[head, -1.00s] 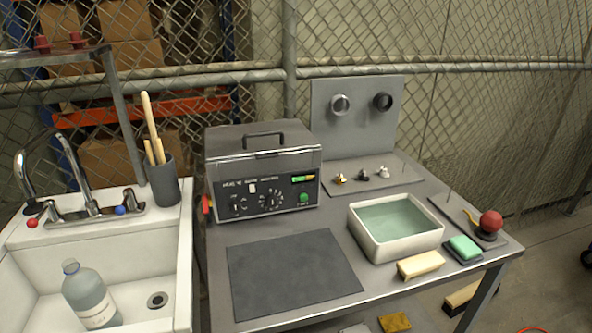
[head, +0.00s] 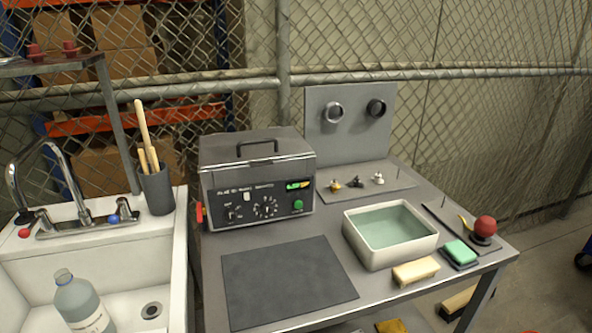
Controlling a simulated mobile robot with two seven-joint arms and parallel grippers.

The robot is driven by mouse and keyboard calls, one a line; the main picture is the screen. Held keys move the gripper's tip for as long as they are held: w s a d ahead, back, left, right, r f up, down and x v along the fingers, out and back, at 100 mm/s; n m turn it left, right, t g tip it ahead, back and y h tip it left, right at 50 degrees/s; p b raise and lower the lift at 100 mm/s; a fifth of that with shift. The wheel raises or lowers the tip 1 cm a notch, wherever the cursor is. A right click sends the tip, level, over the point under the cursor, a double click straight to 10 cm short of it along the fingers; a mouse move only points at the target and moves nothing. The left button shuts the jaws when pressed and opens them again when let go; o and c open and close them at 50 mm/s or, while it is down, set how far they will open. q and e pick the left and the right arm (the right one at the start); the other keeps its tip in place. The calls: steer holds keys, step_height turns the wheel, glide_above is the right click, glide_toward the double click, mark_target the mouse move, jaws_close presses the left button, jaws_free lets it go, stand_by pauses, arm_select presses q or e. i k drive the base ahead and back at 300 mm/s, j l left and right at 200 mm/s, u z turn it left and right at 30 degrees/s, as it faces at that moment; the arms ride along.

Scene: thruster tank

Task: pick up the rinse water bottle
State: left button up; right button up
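The rinse water bottle (head: 80,303) is a translucent grey-blue bottle with a pale label and a cap. It stands in the basin of the white sink (head: 180,275) at the lower left of the head view, left of the drain. Its lower part is cut off by the frame's bottom edge. Neither of my grippers shows in the head view.
The faucet (head: 50,185) arches behind the bottle. A grey cup of wooden-handled tools (head: 157,190) stands on the sink's back corner. The table to the right bears a grey tank unit (head: 258,180), a dark mat (head: 285,280) and a white water tray (head: 390,250).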

mark_target(76, 301)
steer(key=u, duration=1.5)
